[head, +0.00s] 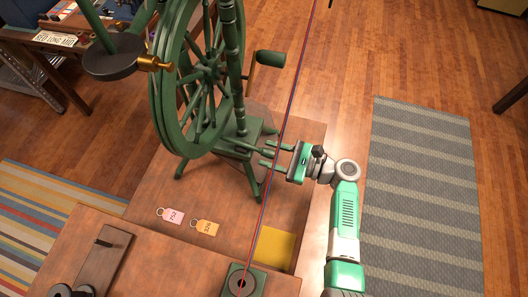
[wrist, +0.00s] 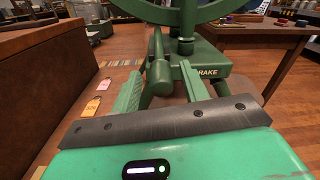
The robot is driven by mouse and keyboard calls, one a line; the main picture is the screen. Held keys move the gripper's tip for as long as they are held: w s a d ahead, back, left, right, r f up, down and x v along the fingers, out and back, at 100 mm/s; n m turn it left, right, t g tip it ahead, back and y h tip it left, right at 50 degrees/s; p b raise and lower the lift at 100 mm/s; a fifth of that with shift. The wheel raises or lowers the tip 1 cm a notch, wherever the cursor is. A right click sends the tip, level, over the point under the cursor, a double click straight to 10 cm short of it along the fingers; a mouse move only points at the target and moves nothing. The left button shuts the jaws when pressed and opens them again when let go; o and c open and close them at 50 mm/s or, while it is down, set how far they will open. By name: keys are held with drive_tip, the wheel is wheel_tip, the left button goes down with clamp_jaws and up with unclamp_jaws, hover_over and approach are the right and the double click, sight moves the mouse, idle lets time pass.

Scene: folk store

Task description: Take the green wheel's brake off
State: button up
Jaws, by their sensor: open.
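The green spinning wheel (head: 185,85) stands on a wooden platform in the head view, with a large spoked wheel on a green base. My gripper (head: 264,154) is open at the right side of the wheel's base. I cannot tell whether it touches anything.
A pink tag (head: 172,216) and an orange tag (head: 205,227) lie on the platform to the left. A yellow square (head: 275,247) lies near the front. The floor by the grey striped rug (head: 420,190) is clear.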

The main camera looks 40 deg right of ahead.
drive_tip(key=shift+x, duration=1.2)
clamp_jaws()
drive_tip(key=shift+r, duration=0.15)
